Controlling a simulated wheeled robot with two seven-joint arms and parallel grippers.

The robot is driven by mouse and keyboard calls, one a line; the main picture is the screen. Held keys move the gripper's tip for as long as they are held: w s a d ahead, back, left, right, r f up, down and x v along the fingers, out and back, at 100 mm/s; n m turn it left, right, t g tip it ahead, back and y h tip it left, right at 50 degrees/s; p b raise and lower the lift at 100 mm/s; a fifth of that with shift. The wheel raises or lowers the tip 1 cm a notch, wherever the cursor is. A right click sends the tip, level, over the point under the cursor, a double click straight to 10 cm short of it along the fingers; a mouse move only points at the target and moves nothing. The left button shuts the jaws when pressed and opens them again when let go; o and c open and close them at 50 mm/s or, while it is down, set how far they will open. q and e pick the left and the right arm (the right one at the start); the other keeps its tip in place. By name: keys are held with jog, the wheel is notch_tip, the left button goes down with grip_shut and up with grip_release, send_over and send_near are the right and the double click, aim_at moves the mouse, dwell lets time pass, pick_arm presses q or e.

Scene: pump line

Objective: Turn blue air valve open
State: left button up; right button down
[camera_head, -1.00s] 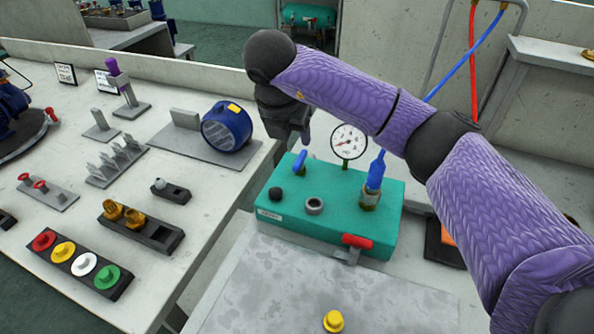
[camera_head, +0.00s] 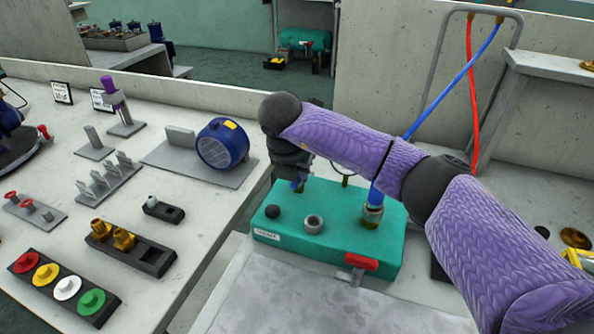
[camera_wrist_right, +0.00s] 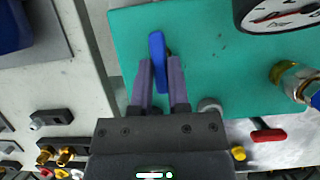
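The blue air valve handle (camera_wrist_right: 156,50) shows in the right wrist view on the teal panel box (camera_wrist_right: 205,55). In the head view only a small part of the blue handle (camera_head: 298,185) shows under the gripper. My right gripper (camera_wrist_right: 161,70) is at the handle, with one finger on each side of it. The fingers stand apart with narrow gaps beside the handle, so I see no firm grip. In the head view my right gripper (camera_head: 300,180) is over the back left of the teal box. My left gripper is not in view.
A pressure gauge (camera_wrist_right: 280,12) stands close right of the handle. A hose fitting (camera_head: 372,216) and a red lever (camera_head: 361,262) are on the box's right side. A blue motor (camera_head: 222,144) stands on the left bench. A grey plate lies in front.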

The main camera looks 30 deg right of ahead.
jog(key=shift+n, duration=0.3)
jog(key=n+p, duration=0.1)
jog(key=n, duration=0.1)
jog(key=n+t+y, duration=0.1)
jog(key=n, duration=0.1)
jog(key=shift+s+d+y+p, duration=0.1)
jog(key=shift+y+p, duration=0.2)
jog(key=shift+p, duration=0.05)
jog(key=n, duration=0.2)
jog(key=n+y, duration=0.1)
jog(key=n, duration=0.1)
jog(key=shift+d+y+p, duration=0.15)
jog(key=shift+y+p, duration=0.15)
jog(key=shift+p, duration=0.05)
jog(key=n+y, duration=0.1)
jog(key=n, duration=0.4)
jog(key=shift+d+y, duration=0.15)
jog(key=shift+y, duration=0.25)
jog(key=n, duration=0.2)
jog(key=shift+n+y, duration=0.4)
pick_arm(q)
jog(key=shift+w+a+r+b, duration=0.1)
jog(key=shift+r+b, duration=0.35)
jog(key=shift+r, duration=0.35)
pick_arm(e)
jog(key=shift+d+n+g, duration=0.1)
jog(key=shift+n+g, duration=0.2)
jog(key=shift+n, duration=0.4)
jog(key=shift+y, duration=0.3)
